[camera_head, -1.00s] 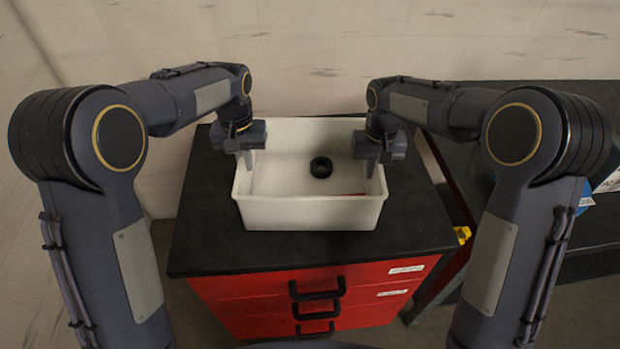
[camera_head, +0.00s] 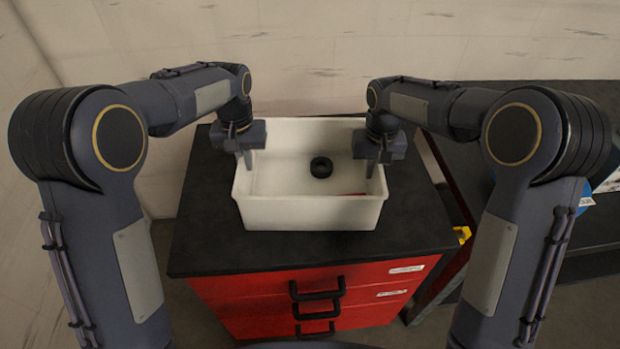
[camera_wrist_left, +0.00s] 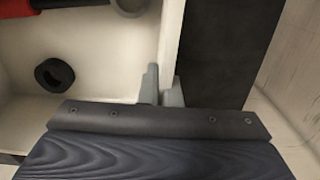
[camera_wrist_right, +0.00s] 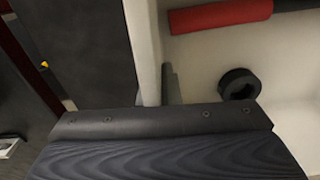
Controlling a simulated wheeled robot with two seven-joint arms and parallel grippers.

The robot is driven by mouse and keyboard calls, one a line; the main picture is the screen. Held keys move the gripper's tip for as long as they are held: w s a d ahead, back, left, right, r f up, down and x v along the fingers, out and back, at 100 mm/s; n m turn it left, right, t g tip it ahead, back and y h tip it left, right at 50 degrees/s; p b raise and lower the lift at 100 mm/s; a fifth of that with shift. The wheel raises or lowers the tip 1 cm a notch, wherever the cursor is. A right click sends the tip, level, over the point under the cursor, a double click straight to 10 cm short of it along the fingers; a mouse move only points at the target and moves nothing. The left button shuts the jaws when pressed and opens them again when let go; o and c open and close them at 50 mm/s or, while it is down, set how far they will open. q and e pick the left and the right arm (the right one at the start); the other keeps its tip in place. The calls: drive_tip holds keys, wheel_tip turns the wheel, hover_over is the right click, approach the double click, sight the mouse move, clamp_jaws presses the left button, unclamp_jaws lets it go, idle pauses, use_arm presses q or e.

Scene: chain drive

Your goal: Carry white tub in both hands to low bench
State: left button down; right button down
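The white tub (camera_head: 310,213) stands upright on the black top of a red drawer cabinet. My left gripper (camera_head: 246,160) is at its left wall, and in the left wrist view its fingers (camera_wrist_left: 160,90) sit close on both sides of that wall. My right gripper (camera_head: 371,168) is at the right wall, and in the right wrist view its fingers (camera_wrist_right: 155,90) straddle that wall. Both look shut on the tub. Inside lie a black ring (camera_head: 321,167) and a red rod with a dark end (camera_wrist_right: 220,16). I cannot tell whether the dark bench (camera_head: 540,268) at the right is the low bench.
The red cabinet (camera_head: 270,290) has a bare black top (camera_head: 205,245) in front of the tub. A wall (camera_head: 310,60) stands close behind. A blue item (camera_head: 584,200) is on the dark bench, partly behind my right arm. A yellow item (camera_head: 462,234) is at the cabinet's right side.

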use_arm(q)
drive_tip(key=shift+w+r, duration=0.15)
drive_tip(key=shift+r, duration=0.1)
use_arm(e)
drive_tip(key=shift+w+r, duration=0.15)
drive_tip(key=shift+r, duration=0.05)
